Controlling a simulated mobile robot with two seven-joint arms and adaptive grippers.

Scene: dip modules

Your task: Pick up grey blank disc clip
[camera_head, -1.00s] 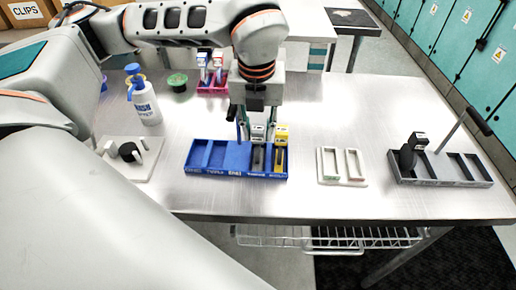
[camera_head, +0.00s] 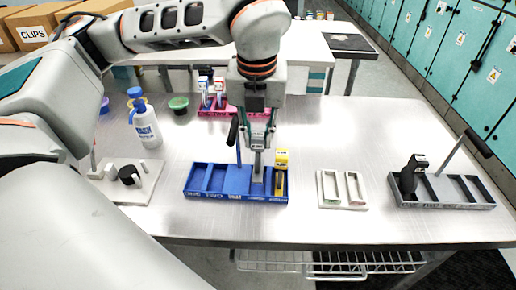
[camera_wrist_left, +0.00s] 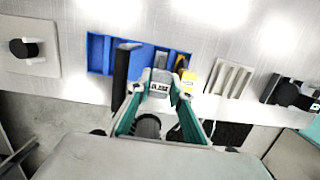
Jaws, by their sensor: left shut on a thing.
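The grey blank disc clip (camera_head: 257,166) is between the fingers of my left gripper (camera_head: 257,140), over the blue tray (camera_head: 206,194). Its labelled top shows between the teal fingers in the left wrist view (camera_wrist_left: 158,87). My left gripper is shut on it. The clip appears upright, its lower end at or just above its compartment; the exact gap is hard to tell. A yellow-topped clip (camera_head: 281,160) stands in the compartment to its right. My right gripper is not in view.
The blue tray's black handle (camera_head: 232,132) rises close left of the gripper. A bottle (camera_head: 147,128) and a white fixture (camera_head: 143,192) are left; a pink tray (camera_head: 221,113) is behind.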

